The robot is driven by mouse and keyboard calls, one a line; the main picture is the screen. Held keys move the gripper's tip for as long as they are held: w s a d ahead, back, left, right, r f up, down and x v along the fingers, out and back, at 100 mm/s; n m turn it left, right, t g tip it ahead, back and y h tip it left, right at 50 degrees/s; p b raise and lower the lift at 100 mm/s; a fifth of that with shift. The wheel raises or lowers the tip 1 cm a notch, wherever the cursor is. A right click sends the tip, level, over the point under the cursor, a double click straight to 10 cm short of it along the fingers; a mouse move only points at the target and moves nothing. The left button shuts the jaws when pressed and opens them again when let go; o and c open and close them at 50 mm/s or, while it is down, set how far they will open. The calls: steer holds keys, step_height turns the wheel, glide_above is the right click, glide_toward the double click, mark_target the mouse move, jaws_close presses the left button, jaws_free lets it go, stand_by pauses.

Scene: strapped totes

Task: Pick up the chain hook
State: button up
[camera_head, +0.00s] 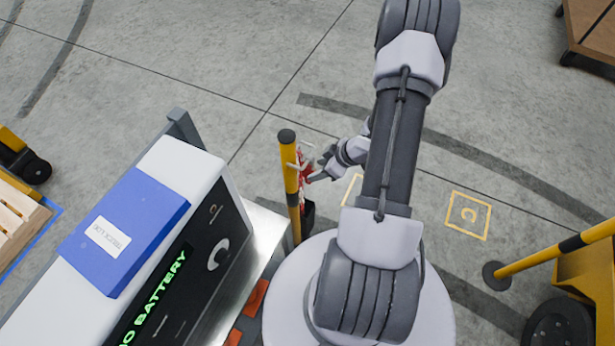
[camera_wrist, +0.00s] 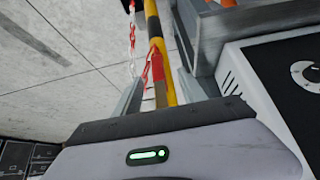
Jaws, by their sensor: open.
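The chain hook (camera_wrist: 150,64) appears in the wrist view as a slim red piece on a red and white chain (camera_wrist: 132,38), close to a yellow and black post (camera_wrist: 155,30). It lies between the two finger plates of my gripper (camera_wrist: 158,80), which are apart with nothing clamped. In the head view my gripper (camera_head: 316,172) reaches left toward the post (camera_head: 291,185), and the red and white chain (camera_head: 303,163) shows between them. The hook is too small and partly covered there to make out. Contact between fingers and hook cannot be told.
A white and black battery cabinet (camera_head: 236,235) stands close left of the post, with a blue binder (camera_head: 125,230) on top. A yellow barrier (camera_head: 560,250) with wheels is at the right. The grey floor beyond the post is mostly clear.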

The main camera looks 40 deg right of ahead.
mark_target(314, 171)
steer(key=b+x, duration=0.1)
steer(key=x, duration=0.1)
steer(key=b+x, duration=0.1)
steer(key=x, duration=0.2)
steer(key=shift+s+d+f+b, duration=0.1)
steer(key=shift+d+f+b, duration=0.15)
steer(key=shift+b, duration=0.1)
steer(key=shift+w+a+f, duration=0.15)
steer(key=shift+w+f, duration=0.05)
steer(key=shift+f, duration=0.1)
steer(key=shift+r, duration=0.2)
steer(key=shift+c, duration=0.2)
jaws_close()
